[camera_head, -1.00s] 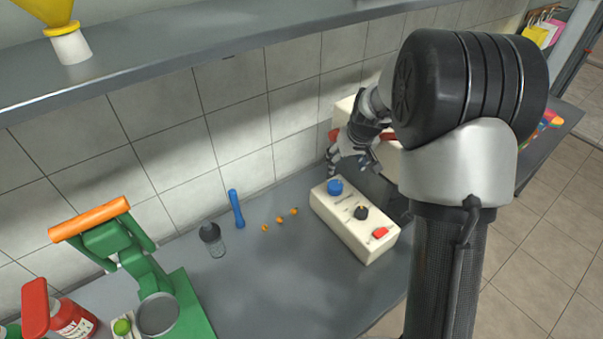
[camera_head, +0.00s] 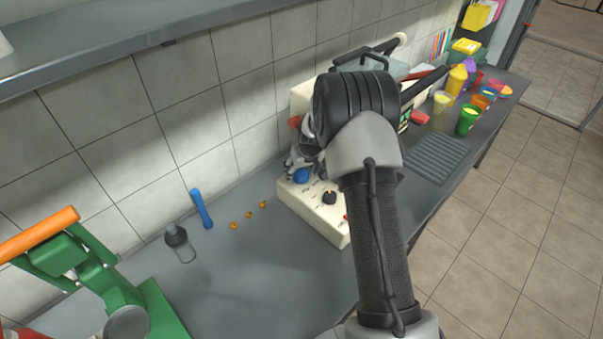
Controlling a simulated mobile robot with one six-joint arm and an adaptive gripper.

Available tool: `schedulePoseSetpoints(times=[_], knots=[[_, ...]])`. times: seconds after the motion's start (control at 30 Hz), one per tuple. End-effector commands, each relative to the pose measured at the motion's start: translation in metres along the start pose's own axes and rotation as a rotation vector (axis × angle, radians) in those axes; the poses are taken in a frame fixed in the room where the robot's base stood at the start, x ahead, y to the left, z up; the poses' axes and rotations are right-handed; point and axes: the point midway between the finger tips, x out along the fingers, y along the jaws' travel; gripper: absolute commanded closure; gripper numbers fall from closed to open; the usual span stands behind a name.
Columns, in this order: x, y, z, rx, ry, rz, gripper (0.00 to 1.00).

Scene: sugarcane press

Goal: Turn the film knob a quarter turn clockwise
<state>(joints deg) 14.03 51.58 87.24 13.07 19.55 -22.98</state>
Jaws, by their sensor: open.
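A cream control box (camera_head: 321,222) stands on the grey counter. On its top are a blue knob (camera_head: 302,175), a black knob (camera_head: 329,197) with a yellow mark and, at its right end, a red part (camera_head: 346,217) mostly behind my arm. I cannot tell which one is the film knob; labels are too small to read. My gripper (camera_head: 296,166) is open at the far end of the box, close above or beside the blue knob. Whether it touches the knob is unclear. My arm hides part of the box and the machine behind.
A machine with a black handle (camera_head: 436,78) stands behind my arm. Right of it are a ridged mat (camera_head: 443,158) and colourful cups (camera_head: 467,120). Left are small orange pieces (camera_head: 248,215), a blue stick (camera_head: 201,208), a shaker (camera_head: 180,243) and a green press (camera_head: 85,260). A shelf overhangs upper left.

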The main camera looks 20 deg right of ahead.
Motion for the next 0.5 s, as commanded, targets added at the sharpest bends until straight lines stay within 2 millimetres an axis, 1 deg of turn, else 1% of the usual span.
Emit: schedulePoseSetpoints(times=[0.03, 0.1, 0.4, 0.5], knots=[[0.005, -0.0001, 0.0002, 0.0, 0.0, 0.0, 0.36], [0.0082, -0.0001, -0.0001, 0.0, 0.0, 0.0, 0.36], [0.0096, 0.0, -0.0003, 0.0, 0.0, 0.0, 0.36], [0.0095, 0.0, -0.0002, 0.0, 0.0, 0.0, 0.42]])
